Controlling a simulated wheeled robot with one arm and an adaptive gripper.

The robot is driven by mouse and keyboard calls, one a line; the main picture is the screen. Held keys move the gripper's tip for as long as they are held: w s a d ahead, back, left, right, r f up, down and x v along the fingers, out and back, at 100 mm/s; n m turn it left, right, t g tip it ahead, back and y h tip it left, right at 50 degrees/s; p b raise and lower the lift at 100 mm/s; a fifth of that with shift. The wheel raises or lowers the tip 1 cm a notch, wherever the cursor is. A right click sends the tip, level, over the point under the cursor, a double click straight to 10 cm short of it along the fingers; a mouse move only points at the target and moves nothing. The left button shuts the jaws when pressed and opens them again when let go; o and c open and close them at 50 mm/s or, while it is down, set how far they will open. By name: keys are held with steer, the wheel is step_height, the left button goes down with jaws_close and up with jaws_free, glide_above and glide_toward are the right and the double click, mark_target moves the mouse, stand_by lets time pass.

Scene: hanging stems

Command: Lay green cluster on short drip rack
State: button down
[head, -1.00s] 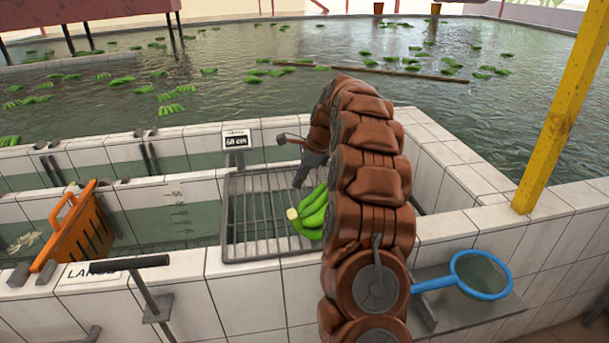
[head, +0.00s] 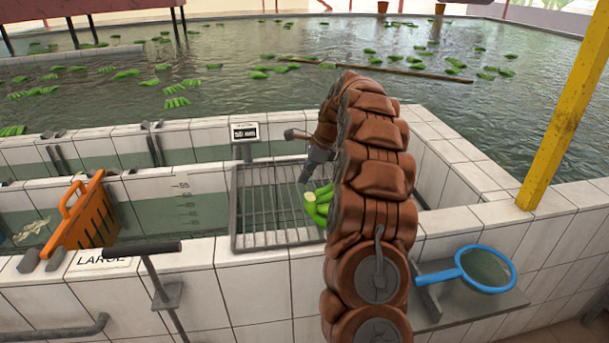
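The green cluster (head: 317,208), bananas with a pale cut crown, is at the right part of the metal drip rack (head: 262,240). My arm hides its right side. The rack is a grey barred grate set over the tiled tank, with a small sign behind its back edge. My gripper (head: 306,178) points down just above and behind the cluster. One dark finger shows; the rest is behind my arm. I cannot tell whether the fingers hold the cluster, or whether it rests on the bars.
An orange slotted divider (head: 86,222) stands at the left near a "LARGE" label (head: 103,262). A blue-rimmed net (head: 487,270) is on a ledge at the right. A yellow post (head: 566,110) rises at the right. The left part of the rack is bare.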

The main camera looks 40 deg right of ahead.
steer(key=shift+a+f, duration=0.2)
steer(key=shift+a, duration=0.25)
steer(key=shift+f, duration=0.45)
stand_by(0.4)
steer(key=c, duration=1.4)
jaws_free()
steer(key=v, duration=1.2)
